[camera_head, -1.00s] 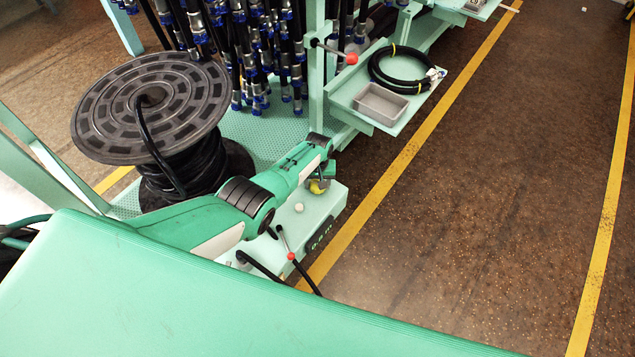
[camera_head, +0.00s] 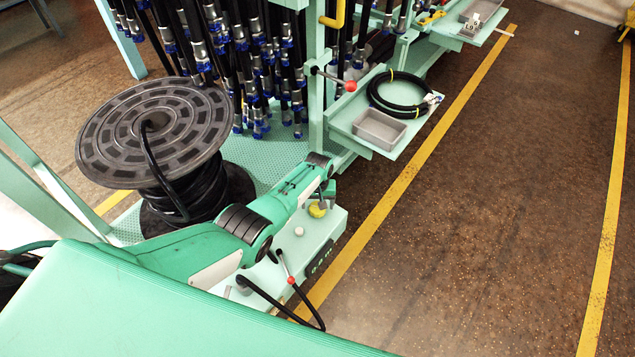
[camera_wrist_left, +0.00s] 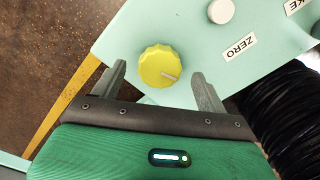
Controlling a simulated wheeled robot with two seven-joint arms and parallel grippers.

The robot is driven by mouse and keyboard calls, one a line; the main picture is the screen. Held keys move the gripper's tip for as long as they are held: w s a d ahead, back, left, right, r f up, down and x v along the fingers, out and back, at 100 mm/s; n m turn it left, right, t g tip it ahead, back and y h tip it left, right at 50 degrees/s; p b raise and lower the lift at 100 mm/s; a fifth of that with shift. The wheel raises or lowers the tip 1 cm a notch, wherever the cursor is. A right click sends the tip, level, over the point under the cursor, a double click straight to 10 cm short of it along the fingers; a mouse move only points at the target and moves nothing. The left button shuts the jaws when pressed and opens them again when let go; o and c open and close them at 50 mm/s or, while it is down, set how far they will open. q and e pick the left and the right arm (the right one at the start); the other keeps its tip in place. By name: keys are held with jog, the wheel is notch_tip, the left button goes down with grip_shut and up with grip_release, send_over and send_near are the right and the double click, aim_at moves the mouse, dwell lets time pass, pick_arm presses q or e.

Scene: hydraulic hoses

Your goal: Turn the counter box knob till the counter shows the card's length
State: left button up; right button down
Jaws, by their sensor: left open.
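The pale green counter box (camera_head: 300,238) stands beside the hose reel, with a yellow scalloped knob (camera_head: 317,210) on top. Its dark counter display (camera_head: 320,259) on the front is too oblique to read. My left gripper (camera_head: 327,197) is at the knob. In the left wrist view its open fingers (camera_wrist_left: 158,71) stand on either side of the yellow knob (camera_wrist_left: 160,66), with visible gaps. The knob's pale pointer mark faces right. A white button (camera_wrist_left: 221,11) sits near the ZERO label (camera_wrist_left: 240,47). A small white card (camera_head: 470,26) stands far back, its writing unclear. My right gripper is out of view.
A black hose reel (camera_head: 155,130) stands left of the box. A shelf holds a grey tray (camera_head: 379,129) and a coiled hose (camera_head: 402,95). The floor at right is clear.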

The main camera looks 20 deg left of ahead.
pick_arm(q)
notch_tip(320, 180, up, 7)
jog(key=p, duration=0.3)
notch_tip(320, 180, up, 5)
send_over(317, 208)
jog(key=shift+f, duration=0.15)
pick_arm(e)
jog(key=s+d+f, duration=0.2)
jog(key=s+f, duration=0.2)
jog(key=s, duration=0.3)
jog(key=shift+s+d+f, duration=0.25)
